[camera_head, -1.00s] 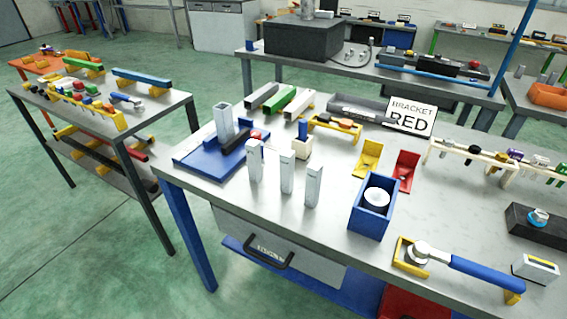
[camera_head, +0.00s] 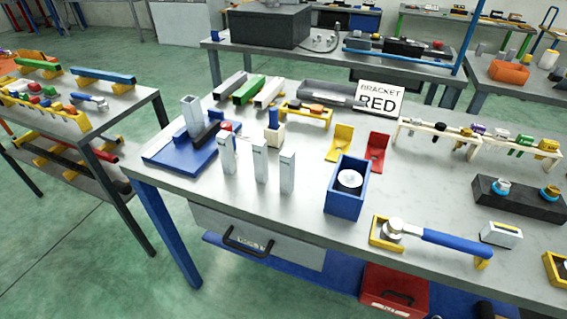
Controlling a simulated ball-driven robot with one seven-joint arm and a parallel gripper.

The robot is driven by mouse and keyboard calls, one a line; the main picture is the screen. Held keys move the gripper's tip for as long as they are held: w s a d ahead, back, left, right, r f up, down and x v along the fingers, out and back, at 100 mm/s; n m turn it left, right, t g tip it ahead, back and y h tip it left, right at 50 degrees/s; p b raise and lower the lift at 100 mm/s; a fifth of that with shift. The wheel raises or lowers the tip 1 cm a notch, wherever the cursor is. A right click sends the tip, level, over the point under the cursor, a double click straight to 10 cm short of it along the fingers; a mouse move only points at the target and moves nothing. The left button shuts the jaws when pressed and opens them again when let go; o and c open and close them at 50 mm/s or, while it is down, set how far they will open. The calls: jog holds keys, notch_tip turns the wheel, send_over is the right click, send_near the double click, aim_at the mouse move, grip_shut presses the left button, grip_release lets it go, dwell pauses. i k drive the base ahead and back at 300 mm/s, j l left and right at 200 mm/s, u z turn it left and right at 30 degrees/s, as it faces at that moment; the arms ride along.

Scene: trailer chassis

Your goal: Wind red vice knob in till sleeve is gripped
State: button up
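The vice sits at the left end of the workbench on a blue base plate (camera_head: 163,158), with a dark jaw block (camera_head: 207,133). Its red knob (camera_head: 226,127) shows small at the right end of the vice, just above and behind an upright grey post. A square grey metal sleeve (camera_head: 191,116) stands upright at the vice, by the dark jaw. I cannot tell from here whether the jaw touches the sleeve. My gripper is not in view.
Three upright grey posts (camera_head: 260,162) stand in front of the vice near the bench's front edge. A blue open box (camera_head: 347,200), a blue-handled wrench (camera_head: 455,243) and a "BRACKET RED" sign (camera_head: 380,98) are to the right. Green floor (camera_head: 110,270) is clear in front.

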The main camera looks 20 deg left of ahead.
aim_at(226, 126)
jog(key=u, duration=1)
jog(key=i+j+u, duration=0.4)
jog(key=i, duration=0.35)
